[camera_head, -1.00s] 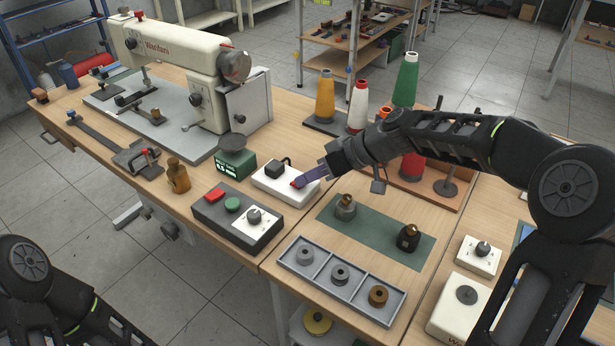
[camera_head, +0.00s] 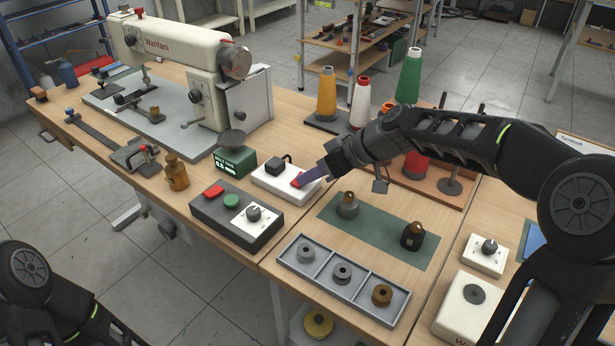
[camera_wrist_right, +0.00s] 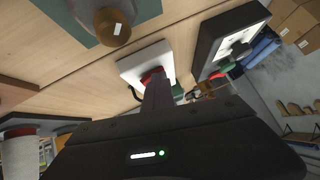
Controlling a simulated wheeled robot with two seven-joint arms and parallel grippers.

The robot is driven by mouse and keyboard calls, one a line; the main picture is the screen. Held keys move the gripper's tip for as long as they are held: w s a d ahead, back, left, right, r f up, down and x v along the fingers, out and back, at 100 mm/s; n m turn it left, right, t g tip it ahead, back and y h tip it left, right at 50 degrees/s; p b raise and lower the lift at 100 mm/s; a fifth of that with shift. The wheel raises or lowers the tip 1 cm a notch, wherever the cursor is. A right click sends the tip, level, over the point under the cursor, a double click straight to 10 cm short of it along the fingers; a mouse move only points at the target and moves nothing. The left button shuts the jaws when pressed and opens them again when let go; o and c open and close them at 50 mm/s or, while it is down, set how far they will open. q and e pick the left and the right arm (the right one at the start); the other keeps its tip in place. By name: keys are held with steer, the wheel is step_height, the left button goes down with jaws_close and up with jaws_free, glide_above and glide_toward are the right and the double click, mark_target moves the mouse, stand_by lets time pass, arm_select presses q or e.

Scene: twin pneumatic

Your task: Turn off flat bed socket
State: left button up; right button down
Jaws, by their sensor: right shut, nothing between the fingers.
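The flat bed socket is a white block (camera_head: 270,187) on the bench, with a black plug in its left part and a red rocker switch (camera_head: 296,181) at its right end. My right gripper (camera_head: 303,178) is shut and empty, its purple-grey fingertips at the red switch, touching or just above it; I cannot tell which. In the right wrist view the white socket (camera_wrist_right: 133,65) lies beyond the shut fingers (camera_wrist_right: 157,92), which partly cover the red switch (camera_wrist_right: 152,73). The switch's exact tilt is hard to tell. My left arm shows at the lower left, but its gripper is out of view.
A control box (camera_head: 237,215) with red and green buttons and a knob stands in front of the socket. A green gauge (camera_head: 236,161) with a lit display is left of it. A grey tray (camera_head: 343,279) and green mat (camera_head: 378,232) lie to the right.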

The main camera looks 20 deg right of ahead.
steer(key=shift+w+d+r, duration=0.1)
steer(key=shift+w+d, duration=0.15)
steer(key=shift+d, duration=0.05)
steer(key=shift+d+r, duration=0.1)
steer(key=v, duration=0.7)
steer(key=shift+s+r, duration=0.2)
arm_select(q)
steer(key=shift+r, duration=0.1)
arm_select(e)
steer(key=shift+d, duration=0.15)
